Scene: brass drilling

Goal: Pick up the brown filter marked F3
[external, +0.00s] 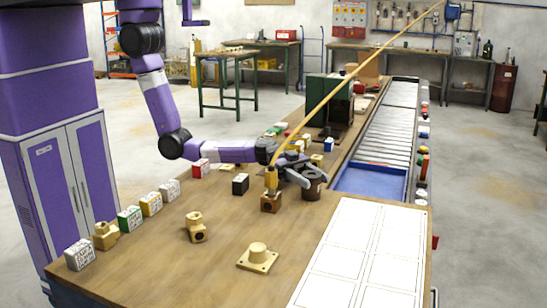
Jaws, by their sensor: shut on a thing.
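The brown filter (312,188) is a dark, round, cup-like piece near the right edge of the wooden bench. No F3 marking can be read on it at this size. My gripper (306,176) reaches in from the left with its grey fingers at the top of the brown filter, shut on it. The fingers hide part of its upper side. The filter looks upright, and I cannot tell whether its bottom touches the bench.
A brown block (271,203) with a brass piece stands just left of the filter. A long yellow pole (360,71) slants up from there. A black box (240,184) and brass fittings (196,228) stand left. White panels (360,250) cover the front right.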

